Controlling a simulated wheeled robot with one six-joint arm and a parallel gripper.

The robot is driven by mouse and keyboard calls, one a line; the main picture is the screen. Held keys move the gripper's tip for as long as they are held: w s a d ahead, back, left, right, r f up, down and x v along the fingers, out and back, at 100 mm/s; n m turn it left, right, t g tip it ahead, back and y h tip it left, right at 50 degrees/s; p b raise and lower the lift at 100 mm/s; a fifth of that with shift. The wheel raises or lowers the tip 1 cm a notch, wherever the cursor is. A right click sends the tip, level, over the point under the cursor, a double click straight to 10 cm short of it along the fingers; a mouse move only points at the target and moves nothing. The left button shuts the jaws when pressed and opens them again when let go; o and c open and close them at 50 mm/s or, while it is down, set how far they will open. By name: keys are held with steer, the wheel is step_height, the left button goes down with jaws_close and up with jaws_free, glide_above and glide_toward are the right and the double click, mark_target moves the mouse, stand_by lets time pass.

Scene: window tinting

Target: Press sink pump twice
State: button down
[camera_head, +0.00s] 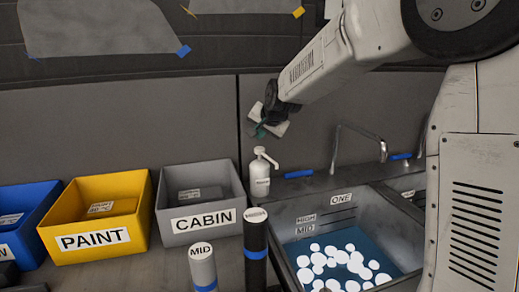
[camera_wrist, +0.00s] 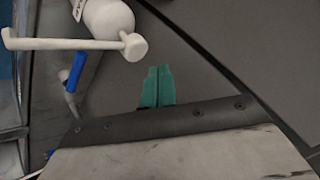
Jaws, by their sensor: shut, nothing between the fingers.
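The sink pump is a white bottle (camera_head: 260,178) with a white spout head, upright behind the sink, next to the grey CABIN bin. In the wrist view its round head and long spout (camera_wrist: 62,44) show at the upper left, with the bottle body (camera_wrist: 108,18) behind. My gripper (camera_head: 260,131) is above the pump head and apart from it. In the wrist view my gripper's green fingertips (camera_wrist: 157,86) are together and empty, to the right of and below the pump head.
The sink basin (camera_head: 290,243), marked ONE, holds blue water with white foam blobs. A metal faucet (camera_head: 360,131) stands behind it. The yellow PAINT bin (camera_head: 140,205) and the CABIN bin (camera_head: 230,195) stand left. A grey MID cylinder (camera_head: 203,268) and a dark cylinder (camera_head: 256,240) stand in front.

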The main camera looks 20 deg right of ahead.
mark_target(259, 148)
steer(key=shift+f, duration=0.8)
steer(key=shift+f, duration=0.15)
stand_by(1.4)
steer(key=shift+f, duration=0.25)
steer(key=shift+f, duration=1)
stand_by(0.8)
stand_by(0.3)
steer(key=shift+r, duration=1.4)
steer(key=shift+r, duration=2.55)
